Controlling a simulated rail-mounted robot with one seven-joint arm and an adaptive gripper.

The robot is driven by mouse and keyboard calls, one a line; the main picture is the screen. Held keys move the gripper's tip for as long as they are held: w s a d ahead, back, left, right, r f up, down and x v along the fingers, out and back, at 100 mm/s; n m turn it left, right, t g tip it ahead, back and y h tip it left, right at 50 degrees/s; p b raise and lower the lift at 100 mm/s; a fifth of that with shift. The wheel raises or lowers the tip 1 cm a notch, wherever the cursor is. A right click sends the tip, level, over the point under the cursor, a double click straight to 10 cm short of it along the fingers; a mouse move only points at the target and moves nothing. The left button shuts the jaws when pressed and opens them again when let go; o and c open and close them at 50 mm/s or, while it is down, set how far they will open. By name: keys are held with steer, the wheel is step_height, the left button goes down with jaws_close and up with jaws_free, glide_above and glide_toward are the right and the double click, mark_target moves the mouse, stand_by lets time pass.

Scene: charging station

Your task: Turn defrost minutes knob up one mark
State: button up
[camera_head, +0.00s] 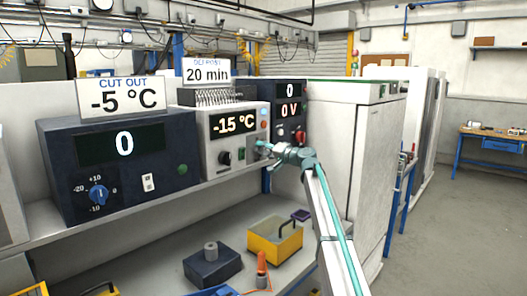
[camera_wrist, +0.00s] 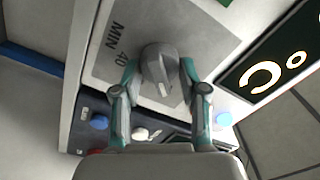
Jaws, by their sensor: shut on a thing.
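The defrost minutes knob (camera_wrist: 158,65) is grey with a pale pointer line, on a light grey plate (camera_wrist: 110,20) printed "MIN" and "40". My gripper (camera_wrist: 159,74) is shut on this knob, one finger on each side of it. In the head view, my gripper (camera_head: 262,147) is at the right of the front of the white control unit (camera_head: 212,150), and it hides the knob there. That unit's display reads "-15 °C". A sign above the unit (camera_head: 207,71) reads "DEFROST 20 min".
A dark box (camera_head: 50,150) with a blue knob (camera_head: 98,194) and a "CUT OUT -5 °C" sign stands at left. A dark "0 V" unit (camera_head: 289,90) stands close behind my gripper. A yellow bin (camera_head: 262,250) and a dark block (camera_head: 200,270) lie on the lower shelf.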

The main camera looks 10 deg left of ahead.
steer(key=shift+m, duration=0.6)
steer(key=o, duration=1.1)
steer(key=shift+o, duration=0.2)
steer(key=shift+s+d, duration=0.1)
steer(key=v, duration=1.1)
steer(key=shift+s+d, duration=0.2)
steer(key=shift+d, duration=0.15)
steer(key=shift+r, duration=0.1)
